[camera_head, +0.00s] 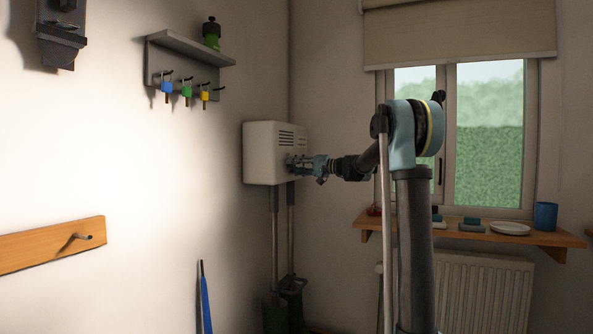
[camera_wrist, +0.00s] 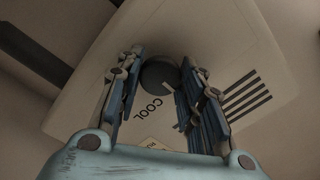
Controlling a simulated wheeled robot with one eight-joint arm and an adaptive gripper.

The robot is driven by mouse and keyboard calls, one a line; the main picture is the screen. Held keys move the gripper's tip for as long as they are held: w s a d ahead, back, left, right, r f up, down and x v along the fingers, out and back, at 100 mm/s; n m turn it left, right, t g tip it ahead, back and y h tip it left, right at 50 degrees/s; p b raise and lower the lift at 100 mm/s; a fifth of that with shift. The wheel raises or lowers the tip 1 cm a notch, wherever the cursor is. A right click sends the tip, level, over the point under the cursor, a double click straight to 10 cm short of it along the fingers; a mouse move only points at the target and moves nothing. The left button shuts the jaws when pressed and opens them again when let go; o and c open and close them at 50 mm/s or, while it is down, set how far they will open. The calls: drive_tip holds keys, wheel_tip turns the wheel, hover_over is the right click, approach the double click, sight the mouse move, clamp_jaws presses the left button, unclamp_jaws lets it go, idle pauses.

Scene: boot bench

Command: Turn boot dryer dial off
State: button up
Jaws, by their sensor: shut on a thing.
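The boot dryer (camera_head: 262,150) is a white box on the wall at the room's corner, with vent slots and two pipes running down. In the wrist view, its front panel (camera_wrist: 215,45) shows the word COOL, dark slots and a round dark grey dial (camera_wrist: 159,75). My gripper (camera_head: 291,163) reaches the dryer's front from the right. In the wrist view its two fingers (camera_wrist: 160,62) stand on either side of the dial, shut on it. The fingers hide part of the panel, and I cannot tell which setting the dial points to. In the head view the dial is hidden by my gripper.
Dark green boots (camera_head: 275,312) stand below the dryer pipes. A grey key shelf (camera_head: 190,50) and a wooden hook rail (camera_head: 50,246) are on the left wall. A wooden sill shelf (camera_head: 555,238) under the window holds a blue cup (camera_head: 546,216) and a white plate (camera_head: 510,229).

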drive_tip(key=o, duration=1)
drive_tip(key=shift+w+f, duration=0.1)
drive_tip(key=shift+w, duration=0.05)
drive_tip(key=shift+o, duration=0.2)
drive_tip(key=v, duration=1.2)
